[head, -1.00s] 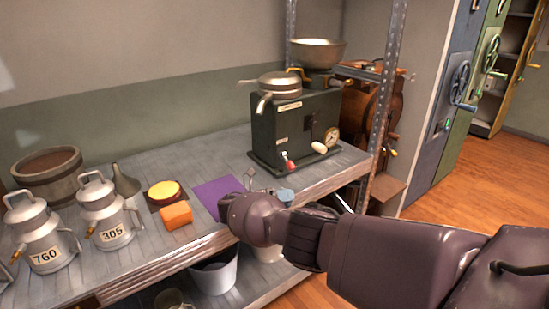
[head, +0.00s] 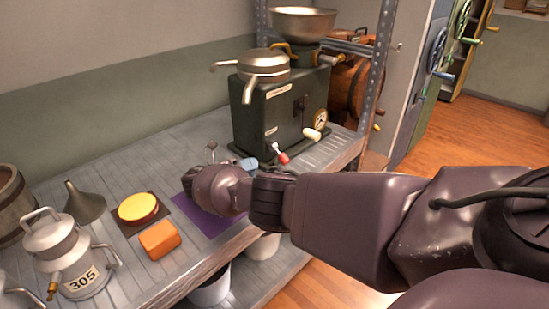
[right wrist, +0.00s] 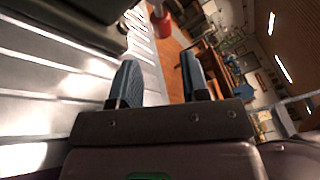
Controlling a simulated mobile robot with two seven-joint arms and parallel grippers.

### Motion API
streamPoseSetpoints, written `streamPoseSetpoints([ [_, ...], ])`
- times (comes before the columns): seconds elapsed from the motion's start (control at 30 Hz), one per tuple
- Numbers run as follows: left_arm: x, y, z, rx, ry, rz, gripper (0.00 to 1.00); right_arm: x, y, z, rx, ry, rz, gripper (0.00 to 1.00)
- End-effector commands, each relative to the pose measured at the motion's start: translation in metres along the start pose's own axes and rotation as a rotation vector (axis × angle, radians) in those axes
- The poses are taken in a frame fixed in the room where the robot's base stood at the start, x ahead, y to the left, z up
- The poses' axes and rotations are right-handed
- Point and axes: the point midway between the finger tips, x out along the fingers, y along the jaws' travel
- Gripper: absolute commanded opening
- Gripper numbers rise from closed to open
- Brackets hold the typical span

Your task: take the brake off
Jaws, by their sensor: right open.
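A dark green cream separator (head: 268,112) stands on the metal bench with a bowl on top and metal spouts. A short lever with a red grip (head: 282,156), likely the brake, sticks out low on its front. A cream-coloured knob (head: 312,134) sits to its right. My right gripper (head: 236,160) is just left of the red grip and apart from it, its fingers partly hidden by my wrist. In the right wrist view its two blue fingers (right wrist: 159,72) are open with nothing between them; the red grip (right wrist: 163,24) shows beyond the fingertips. My left gripper is not in view.
A purple mat (head: 210,222) lies under my right wrist. An orange block (head: 160,240), a yellow-topped round item (head: 138,208), a funnel (head: 84,202) and a milk can marked 305 (head: 65,250) stand left. A perforated metal post (head: 378,80) rises right of the separator.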

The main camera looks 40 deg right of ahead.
Motion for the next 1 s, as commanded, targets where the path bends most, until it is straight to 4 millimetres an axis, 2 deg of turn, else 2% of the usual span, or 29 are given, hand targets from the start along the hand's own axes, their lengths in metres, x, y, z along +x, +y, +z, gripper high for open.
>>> streamPoseSetpoints([
  [0.3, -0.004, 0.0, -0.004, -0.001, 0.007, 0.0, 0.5, 0.056, -0.002, 0.001, 0.001, 0.002, -0.003, 0.42],
  [0.5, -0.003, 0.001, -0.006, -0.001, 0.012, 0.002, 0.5, 0.081, -0.001, 0.0, 0.0, 0.001, -0.001, 0.42],
  [0.7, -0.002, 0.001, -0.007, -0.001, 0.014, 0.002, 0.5, 0.093, -0.001, 0.0, 0.0, 0.001, -0.001, 0.42],
  [1.0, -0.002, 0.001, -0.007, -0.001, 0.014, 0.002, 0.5, 0.094, 0.0, 0.0, -0.001, 0.001, -0.001, 0.42],
])
